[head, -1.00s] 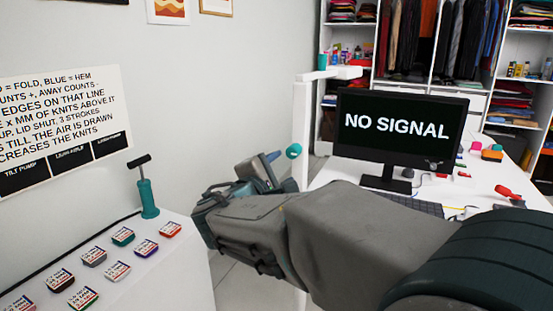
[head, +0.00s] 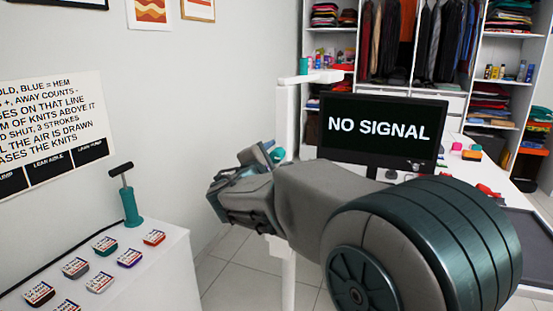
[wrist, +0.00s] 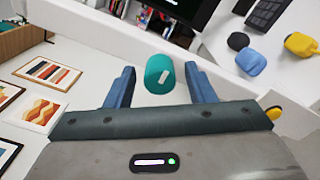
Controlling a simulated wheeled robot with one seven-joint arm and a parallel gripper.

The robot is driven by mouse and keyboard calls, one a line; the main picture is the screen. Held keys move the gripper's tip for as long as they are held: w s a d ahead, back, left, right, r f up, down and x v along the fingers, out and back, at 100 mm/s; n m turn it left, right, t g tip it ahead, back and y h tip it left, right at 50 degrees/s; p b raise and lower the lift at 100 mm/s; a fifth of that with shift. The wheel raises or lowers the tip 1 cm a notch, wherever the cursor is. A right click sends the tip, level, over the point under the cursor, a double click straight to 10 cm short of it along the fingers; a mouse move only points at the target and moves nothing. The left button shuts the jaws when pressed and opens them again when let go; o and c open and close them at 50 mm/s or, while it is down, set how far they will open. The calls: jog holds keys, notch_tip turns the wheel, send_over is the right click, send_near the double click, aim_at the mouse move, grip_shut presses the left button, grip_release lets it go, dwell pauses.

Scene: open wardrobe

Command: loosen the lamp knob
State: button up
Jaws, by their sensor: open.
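The teal lamp knob (head: 277,155) is on the side of the white lamp post (head: 288,105), partly behind my gripper in the head view. My gripper (wrist: 159,76) is open, with one blue finger on each side of the knob in the picture. A gap shows between the knob and each finger. I cannot tell how deep the knob sits between them. In the head view my gripper (head: 262,150) is largely hidden by my own arm.
A monitor (head: 380,130) reading "NO SIGNAL" stands on the white desk right of the post. A teal pump (head: 130,205) and several small labelled tins stand on the white cabinet at left. Open wardrobe shelves are behind. The floor shows between cabinet and post.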

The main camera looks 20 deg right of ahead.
jog(key=c, duration=0.9)
jog(key=n+p, duration=0.2)
jog(key=n, duration=0.2)
jog(key=shift+r+p, duration=0.1)
jog(key=shift+p, duration=0.25)
jog(key=shift+c, duration=0.2)
jog(key=n+p, duration=0.3)
jog(key=n, duration=0.1)
jog(key=shift+n+p, duration=2.05)
jog(key=shift+n, duration=0.85)
jog(key=shift+n+p, duration=1.4)
jog(key=shift+n, duration=0.3)
